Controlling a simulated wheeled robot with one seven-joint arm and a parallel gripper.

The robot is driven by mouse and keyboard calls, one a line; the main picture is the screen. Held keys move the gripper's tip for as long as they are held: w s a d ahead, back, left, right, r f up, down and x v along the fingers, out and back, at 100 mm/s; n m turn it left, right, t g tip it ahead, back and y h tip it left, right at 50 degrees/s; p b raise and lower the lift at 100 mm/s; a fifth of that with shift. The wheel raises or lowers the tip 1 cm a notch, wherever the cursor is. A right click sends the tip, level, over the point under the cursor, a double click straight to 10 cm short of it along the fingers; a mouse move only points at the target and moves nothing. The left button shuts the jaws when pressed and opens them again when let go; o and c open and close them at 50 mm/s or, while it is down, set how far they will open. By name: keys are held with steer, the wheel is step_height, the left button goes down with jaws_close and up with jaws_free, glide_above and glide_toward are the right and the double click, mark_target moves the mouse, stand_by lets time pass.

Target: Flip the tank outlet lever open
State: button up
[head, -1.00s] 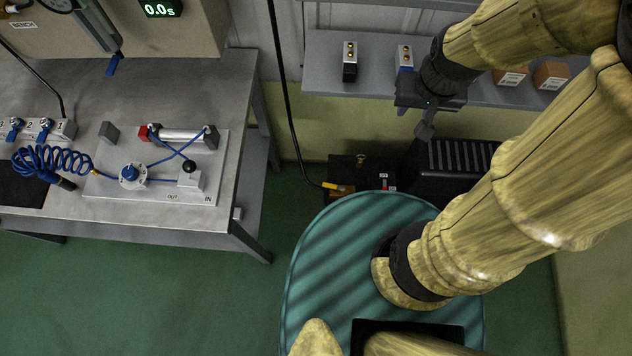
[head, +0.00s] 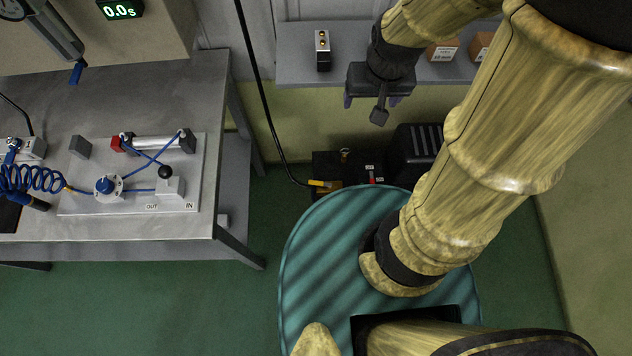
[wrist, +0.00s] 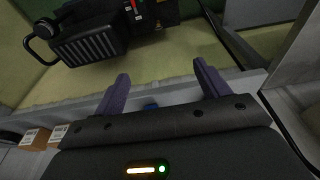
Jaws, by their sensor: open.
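A dark unit (head: 330,166) stands low by the wall, with a small yellow lever-like part (head: 319,183) at the end of a black hose. A red part (head: 371,174) with a white label sits to its right, beside a ribbed black machine (head: 418,148). I cannot tell for certain which is the tank outlet lever. In the wrist view, the red part (wrist: 134,5) and the ribbed machine (wrist: 88,45) show at the top, beyond the fingers. My gripper (head: 372,104) is open and empty, above and apart from these. Its two fingers also show in the wrist view (wrist: 160,72).
A grey shelf (head: 290,68) along the wall is behind my gripper, with a small fitting block (head: 323,50) and cardboard boxes (head: 443,51). A metal workbench (head: 205,95) with a pneumatic panel (head: 130,202) stands at left. The hose (head: 262,85) hangs between bench and shelf.

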mark_target(316, 182)
steer(key=w+a+f+b, duration=0.1)
steer(key=a+f+b, duration=0.2)
steer(key=f+b, duration=0.5)
steer(key=w+a+f+m+g+b, duration=0.1)
steer(key=a+f+b, duration=0.3)
steer(key=f+b, duration=0.5)
steer(key=w+a+f+m+g+b, duration=0.1)
steer(key=w+a+f+b, duration=0.2)
steer(key=f+b, duration=0.5)
step_height(316, 182, down, 13)
steer(key=shift+w+a+r+b, duration=0.15)
steer(key=shift+a+b, duration=0.15)
steer(key=shift+b, duration=0.05)
step_height(316, 182, down, 18)
steer(key=b, duration=0.6)
steer(key=shift+r, duration=0.25)
